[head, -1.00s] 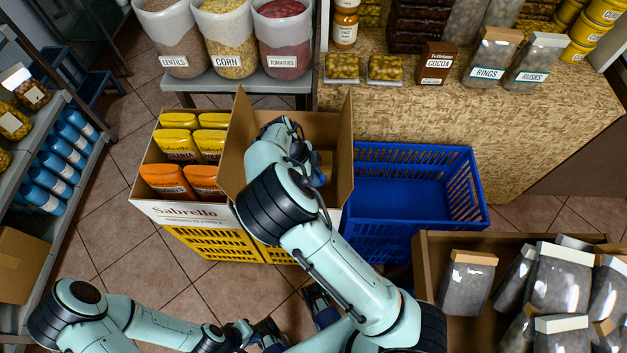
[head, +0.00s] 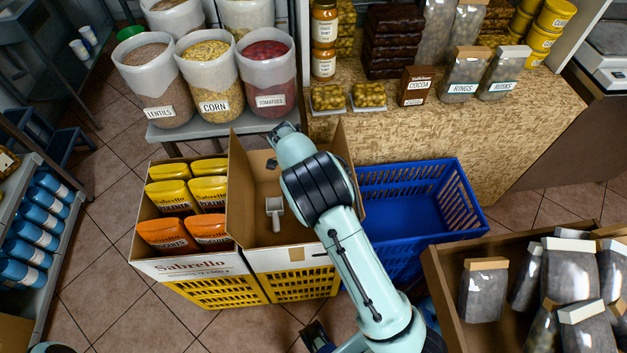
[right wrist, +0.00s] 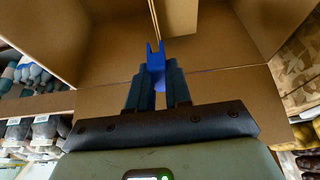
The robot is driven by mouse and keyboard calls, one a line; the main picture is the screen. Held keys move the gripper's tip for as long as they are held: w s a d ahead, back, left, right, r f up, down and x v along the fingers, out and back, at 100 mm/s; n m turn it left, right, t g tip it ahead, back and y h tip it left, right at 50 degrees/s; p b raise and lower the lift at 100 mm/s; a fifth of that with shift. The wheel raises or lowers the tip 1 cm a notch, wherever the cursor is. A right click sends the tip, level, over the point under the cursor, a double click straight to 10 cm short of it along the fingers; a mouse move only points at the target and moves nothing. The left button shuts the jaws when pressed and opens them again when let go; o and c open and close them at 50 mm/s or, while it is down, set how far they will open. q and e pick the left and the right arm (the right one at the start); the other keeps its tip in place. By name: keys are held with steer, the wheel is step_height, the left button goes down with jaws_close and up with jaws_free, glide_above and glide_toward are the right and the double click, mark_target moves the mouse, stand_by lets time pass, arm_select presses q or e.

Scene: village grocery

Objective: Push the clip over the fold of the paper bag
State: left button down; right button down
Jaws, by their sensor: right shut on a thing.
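In the right wrist view my right gripper (right wrist: 156,85) is shut on a small blue clip (right wrist: 156,62), whose two prongs point away from the fingers. Brown cardboard walls surround the clip, and I see no bag between its prongs. In the head view my right arm reaches over the open cardboard box (head: 246,190); its wrist hides most of the gripper and the clip. I cannot tell which bag is the task's paper bag. Bags with folded paper tops, such as one labelled Rings (head: 463,78), stand on the counter.
A pale scoop (head: 275,212) lies in the open box. Left of it is a box of yellow and orange packs (head: 172,232). A blue crate (head: 410,215) on the right is empty. A carton (head: 447,290) of grey bags stands at lower right.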

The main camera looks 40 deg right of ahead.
step_height(320, 180, down, 6)
steer(key=b, duration=0.4)
steer(key=shift+f, duration=0.2)
steer(key=shift+r, duration=0.1)
stand_by(1.3)
steer(key=shift+f, duration=0.95)
stand_by(1.5)
steer(key=shift+c, duration=2.3)
jaws_free()
steer(key=shift+r, duration=0.1)
steer(key=shift+r+p, duration=2.25)
steer(key=shift+r, duration=1.2)
